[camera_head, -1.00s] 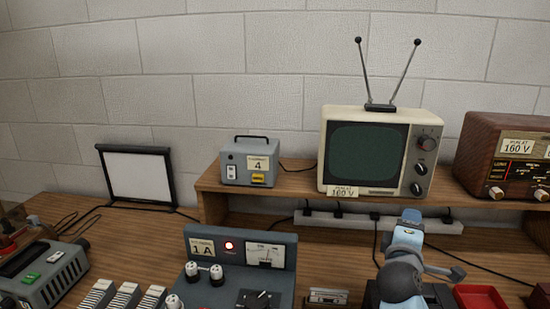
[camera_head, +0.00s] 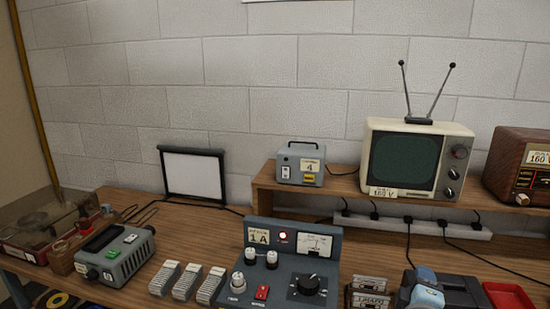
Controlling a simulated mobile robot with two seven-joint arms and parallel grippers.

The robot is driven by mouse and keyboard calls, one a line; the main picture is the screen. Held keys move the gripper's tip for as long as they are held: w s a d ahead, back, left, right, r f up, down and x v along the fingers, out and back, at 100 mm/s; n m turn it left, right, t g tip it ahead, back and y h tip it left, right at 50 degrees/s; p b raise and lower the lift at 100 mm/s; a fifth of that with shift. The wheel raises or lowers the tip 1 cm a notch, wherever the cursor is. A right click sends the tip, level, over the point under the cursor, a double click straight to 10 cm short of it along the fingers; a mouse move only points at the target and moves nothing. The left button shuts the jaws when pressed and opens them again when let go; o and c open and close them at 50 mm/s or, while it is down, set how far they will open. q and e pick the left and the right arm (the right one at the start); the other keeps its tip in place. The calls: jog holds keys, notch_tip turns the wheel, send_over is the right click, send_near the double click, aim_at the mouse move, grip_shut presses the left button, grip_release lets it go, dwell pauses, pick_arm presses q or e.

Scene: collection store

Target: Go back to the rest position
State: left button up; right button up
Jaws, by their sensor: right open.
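My left gripper is out of view.
The wooden workbench (camera_head: 215,222) bears a control panel (camera_head: 290,238), a grey device (camera_head: 120,255), several grey blocks, cassettes (camera_head: 370,297) and a red tray (camera_head: 509,296). The raised shelf (camera_head: 345,187) holds a television (camera_head: 415,160), a small grey box and a wooden radio.

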jog(key=s+a+f+m+g+y+p, duration=0.2)
jog(key=s+a+f+m+y+p, duration=0.1)
jog(key=s+f, duration=0.7)
jog(key=s+a+f+m+g+y+p, duration=0.2)
jog(key=s+a+f+m+y+p, duration=0.2)
jog(key=s, duration=1.1)
jog(key=a+f+m+y, duration=0.1)
jog(key=a+f+y, duration=0.2)
jog(key=f, duration=0.3)
jog(key=shift+s+a+f+g, duration=0.2)
jog(key=shift+a+g, duration=0.2)
jog(key=shift+a, duration=0.4)
